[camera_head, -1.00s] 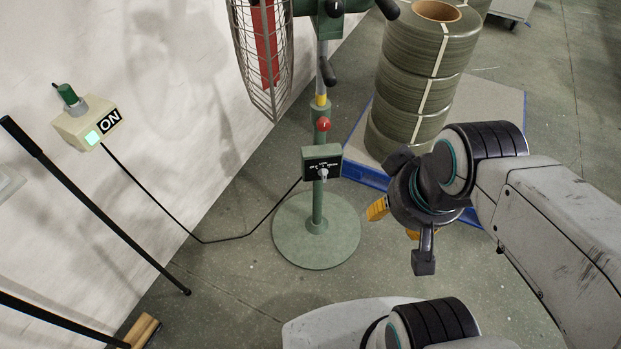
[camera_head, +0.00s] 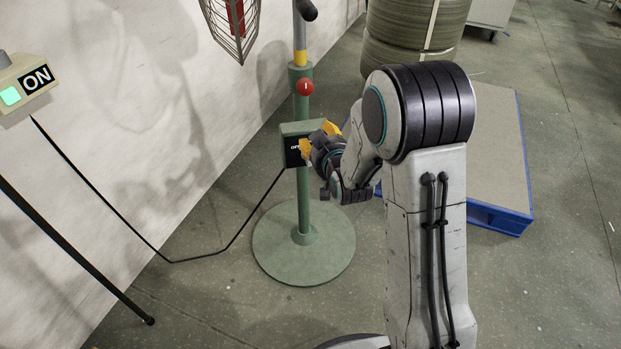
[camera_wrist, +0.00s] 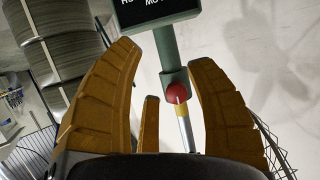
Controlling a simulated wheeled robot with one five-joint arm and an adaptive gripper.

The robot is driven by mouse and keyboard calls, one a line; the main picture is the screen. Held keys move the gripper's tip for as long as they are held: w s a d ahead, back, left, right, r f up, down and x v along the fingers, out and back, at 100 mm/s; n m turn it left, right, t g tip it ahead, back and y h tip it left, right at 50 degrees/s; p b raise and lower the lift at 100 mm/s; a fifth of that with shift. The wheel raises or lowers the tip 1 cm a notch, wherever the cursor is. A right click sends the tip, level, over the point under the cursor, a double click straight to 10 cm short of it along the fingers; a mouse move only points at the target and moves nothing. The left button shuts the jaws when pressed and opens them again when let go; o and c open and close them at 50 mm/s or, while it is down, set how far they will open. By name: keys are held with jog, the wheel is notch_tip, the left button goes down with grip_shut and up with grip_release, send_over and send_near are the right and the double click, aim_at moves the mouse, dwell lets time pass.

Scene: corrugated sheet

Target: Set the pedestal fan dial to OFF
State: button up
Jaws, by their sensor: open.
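The pedestal fan stands on a round green base (camera_head: 277,248) with a green pole. Its green control box (camera_head: 291,130) with a black face is on the pole, below a red knob (camera_head: 304,87). My gripper (camera_head: 320,139), with orange fingers, is at the front of the box and covers much of its face. The dial is hidden in the head view. In the wrist view the fingers are spread and empty, with the box (camera_wrist: 179,38) upside down at the top edge and the red knob (camera_wrist: 178,93) between them. The dial is out of that view.
A switch box with an ON label (camera_head: 37,79) and green light is on the white wall at left. A black cable (camera_head: 205,258) runs from it to the fan. A fan cage (camera_head: 233,25) hangs above.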

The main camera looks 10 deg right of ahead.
jog(key=w+f+t+b, duration=0.35)
jog(key=f+b, duration=0.55)
jog(key=f, duration=0.6)
jog(key=shift+t, duration=0.25)
jog(key=shift+w+d+r+b, duration=0.1)
jog(key=shift+w+r+b, duration=0.05)
jog(key=shift+w+b, duration=1.25)
jog(key=shift+w+r+b, duration=0.15)
jog(key=shift+w+b, duration=0.7)
jog(key=shift+w, duration=1.05)
jog(key=shift+o, duration=0.4)
grip_shut()
